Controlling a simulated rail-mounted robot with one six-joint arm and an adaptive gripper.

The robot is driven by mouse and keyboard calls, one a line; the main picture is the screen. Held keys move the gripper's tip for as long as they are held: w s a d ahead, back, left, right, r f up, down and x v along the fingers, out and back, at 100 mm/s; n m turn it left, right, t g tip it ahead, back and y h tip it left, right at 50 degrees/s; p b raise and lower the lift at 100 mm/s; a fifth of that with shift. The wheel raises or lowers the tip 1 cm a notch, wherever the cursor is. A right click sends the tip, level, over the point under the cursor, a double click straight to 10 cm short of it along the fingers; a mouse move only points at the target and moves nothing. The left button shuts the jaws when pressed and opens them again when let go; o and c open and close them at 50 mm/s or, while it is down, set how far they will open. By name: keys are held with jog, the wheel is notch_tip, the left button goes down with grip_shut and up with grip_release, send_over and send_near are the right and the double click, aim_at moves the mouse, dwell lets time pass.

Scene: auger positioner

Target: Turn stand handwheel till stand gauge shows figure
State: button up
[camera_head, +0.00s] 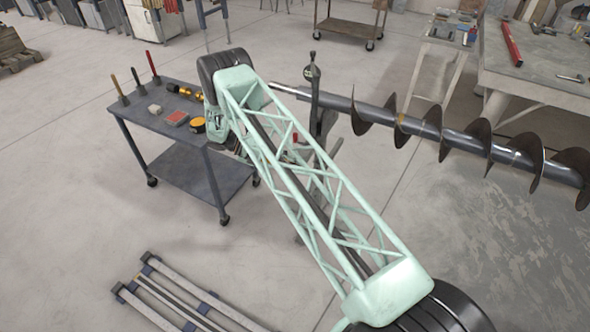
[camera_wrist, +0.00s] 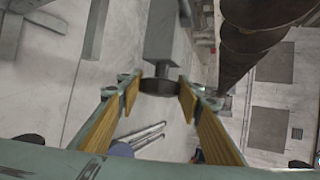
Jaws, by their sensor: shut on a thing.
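In the head view my green lattice arm hides the gripper and the handwheel.
A grey cart (camera_head: 185,125) with tools and small boxes stands left of my arm. Metal rails (camera_head: 180,300) lie on the floor at the front. A workbench (camera_head: 540,65) is at the back right.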

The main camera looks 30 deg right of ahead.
jog(key=shift+f+n+g+h+b, duration=0.25)
jog(key=shift+g+h+b, duration=0.5)
jog(key=shift+b, duration=1.15)
jog(key=shift+f+n+g+h+b, duration=0.1)
jog(key=shift+n+g+h+b, duration=0.45)
jog(key=shift+b, duration=1.3)
jog(key=shift+r+g+h+b, duration=0.2)
jog(key=shift+g+h+b, duration=0.2)
jog(key=shift+h+b, duration=0.35)
jog(key=o, duration=0.9)
jog(key=shift+c, duration=0.2)
jog(key=shift+w+a, duration=0.1)
jog(key=shift+a, duration=0.05)
jog(key=v, duration=0.7)
jog(key=shift+w+r, duration=0.1)
